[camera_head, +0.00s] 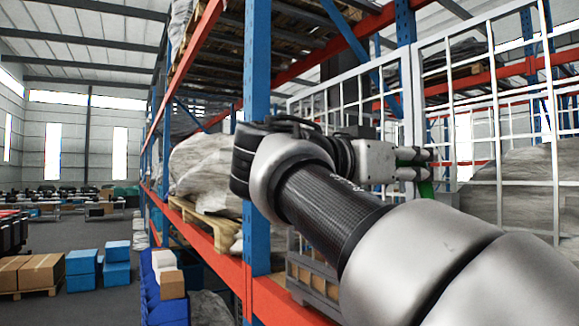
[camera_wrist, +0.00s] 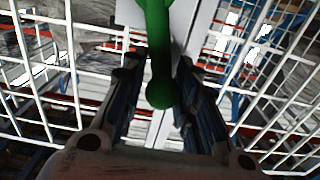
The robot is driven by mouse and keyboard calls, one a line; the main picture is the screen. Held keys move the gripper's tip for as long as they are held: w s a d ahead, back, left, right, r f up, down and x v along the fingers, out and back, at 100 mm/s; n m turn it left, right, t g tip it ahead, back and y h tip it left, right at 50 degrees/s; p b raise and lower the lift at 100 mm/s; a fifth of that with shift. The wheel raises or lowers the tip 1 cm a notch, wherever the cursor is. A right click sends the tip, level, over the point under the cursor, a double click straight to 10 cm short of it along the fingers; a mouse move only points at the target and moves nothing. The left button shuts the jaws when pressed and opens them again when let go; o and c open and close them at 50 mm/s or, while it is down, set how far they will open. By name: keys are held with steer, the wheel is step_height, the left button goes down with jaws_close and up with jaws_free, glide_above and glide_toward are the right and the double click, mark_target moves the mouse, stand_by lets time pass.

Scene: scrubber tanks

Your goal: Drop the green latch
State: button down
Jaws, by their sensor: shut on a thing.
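The green latch (camera_wrist: 159,60) runs down from the top of the wrist view and ends in a rounded tip between my fingers. My gripper (camera_wrist: 157,95) is shut on it, with one dark finger on each side. In the head view my gripper (camera_head: 415,163) is at the white cage gate, with a small part of the green latch (camera_head: 426,187) showing below the fingers. Most of the latch is hidden there by the gripper and my arm. A pale flat post (camera_wrist: 185,20) stands behind the latch in the wrist view.
White wire mesh gate panels (camera_head: 490,110) stand on both sides of the latch. A blue rack post (camera_head: 257,65) and an orange beam (camera_head: 285,305) are close to my arm. Wrapped goods (camera_head: 205,165) sit on a pallet in the rack. Open floor (camera_head: 65,240) lies at the left.

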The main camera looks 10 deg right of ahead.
steer(key=shift+w+a+f, duration=0.1)
steer(key=shift+w+f, duration=0.1)
steer(key=shift+f, duration=0.05)
stand_by(0.7)
steer(key=shift+w+f+n, duration=0.1)
steer(key=shift+n, duration=0.3)
steer(key=w+a+f+n, duration=0.1)
steer(key=w+f+n, duration=0.4)
steer(key=n, duration=0.8)
steer(key=shift+a+f+n+b, duration=0.4)
steer(key=shift+f, duration=0.95)
steer(key=c, duration=1.5)
jaws_free()
steer(key=shift+o, duration=0.8)
steer(key=shift+s+r, duration=0.1)
